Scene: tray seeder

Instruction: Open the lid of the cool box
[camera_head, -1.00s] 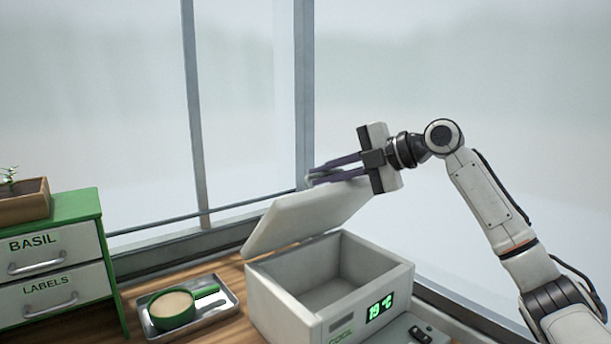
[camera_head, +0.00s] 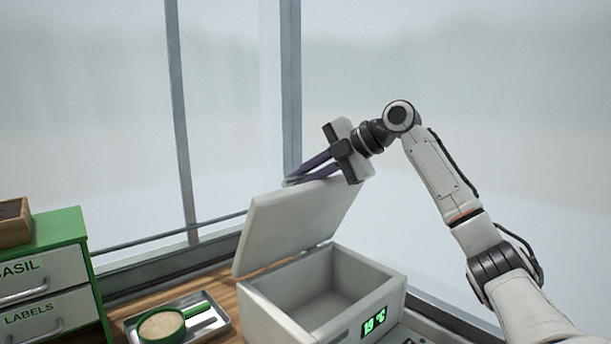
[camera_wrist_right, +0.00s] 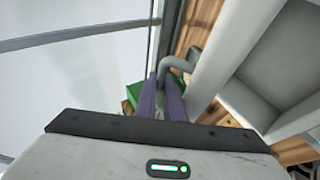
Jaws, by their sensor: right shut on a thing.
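The cool box (camera_head: 275,312) stands on the wooden bench, a pale grey box with a green temperature display on its front. Its lid (camera_head: 290,228) is raised and tilted steeply back, and the box's inside shows empty. My right gripper (camera_head: 292,181) is at the lid's upper edge, shut on the lid handle. In the right wrist view the handle (camera_wrist_right: 178,64) is a grey bent bar at the tips of the purple fingers (camera_wrist_right: 172,90). The box's open inside (camera_wrist_right: 285,60) shows at the right there. My left gripper is in neither view.
A metal tray (camera_head: 222,325) holding a green-handled cup of pale grain (camera_head: 162,326) lies left of the box. A green drawer unit (camera_head: 60,226) with a brown planter (camera_head: 14,222) on it stands at far left. Window frames (camera_head: 290,90) rise behind the lid.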

